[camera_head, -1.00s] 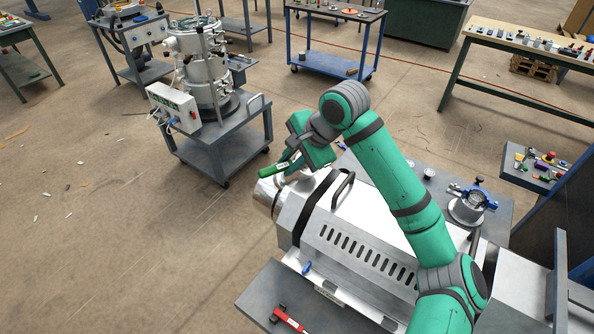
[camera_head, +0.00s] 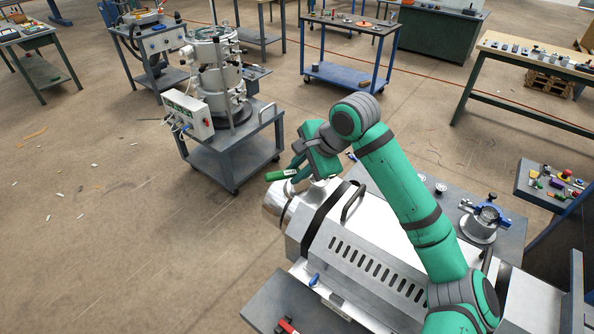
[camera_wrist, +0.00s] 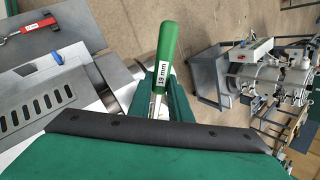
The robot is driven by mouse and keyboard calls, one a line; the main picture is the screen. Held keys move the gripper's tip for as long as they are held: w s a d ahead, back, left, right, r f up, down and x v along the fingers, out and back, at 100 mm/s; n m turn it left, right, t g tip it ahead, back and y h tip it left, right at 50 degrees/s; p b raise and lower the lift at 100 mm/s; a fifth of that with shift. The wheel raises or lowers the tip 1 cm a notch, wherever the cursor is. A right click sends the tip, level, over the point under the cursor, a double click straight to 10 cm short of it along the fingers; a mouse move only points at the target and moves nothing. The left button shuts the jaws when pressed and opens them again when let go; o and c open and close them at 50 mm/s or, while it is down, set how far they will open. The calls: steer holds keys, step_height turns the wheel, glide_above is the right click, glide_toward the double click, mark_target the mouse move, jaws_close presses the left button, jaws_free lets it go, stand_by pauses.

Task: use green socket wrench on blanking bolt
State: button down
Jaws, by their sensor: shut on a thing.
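My gripper (camera_head: 300,168) is shut on the green socket wrench (camera_head: 281,175), above the end of the silver extruder barrel (camera_head: 283,205). In the wrist view the wrench's green handle (camera_wrist: 169,52) carries a white "19 mm" label and rises between the gripper fingers (camera_wrist: 158,100). The wrench's shaft goes down between the fingers and its socket end is hidden behind my gripper. I cannot make out the blanking bolt in either view, so I cannot tell whether the socket touches it.
The extruder's slotted metal housing (camera_head: 375,245) with a black handle lies close beside my arm. A red-handled tool (camera_head: 287,327) lies on the grey table (camera_head: 262,306) in front. A wheeled cart (camera_head: 232,158) with a machine stands behind. The floor to the left is mostly clear.

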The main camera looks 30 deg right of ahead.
steer(key=shift+x, duration=0.95)
steer(key=s+d+f+n, duration=0.4)
steer(key=s+n, duration=0.4)
steer(key=n, duration=0.4)
steer(key=shift+d+f, duration=0.15)
steer(key=shift+f, duration=0.6)
stand_by(0.4)
steer(key=shift+s+d+r+h, duration=0.15)
steer(key=shift+s+r+h, duration=0.15)
steer(key=shift+r, duration=0.1)
stand_by(0.6)
steer(key=shift+w+a+r+m, duration=0.15)
steer(key=shift+w+a+m, duration=0.15)
steer(key=shift+a, duration=0.1)
steer(key=shift+t, duration=0.3)
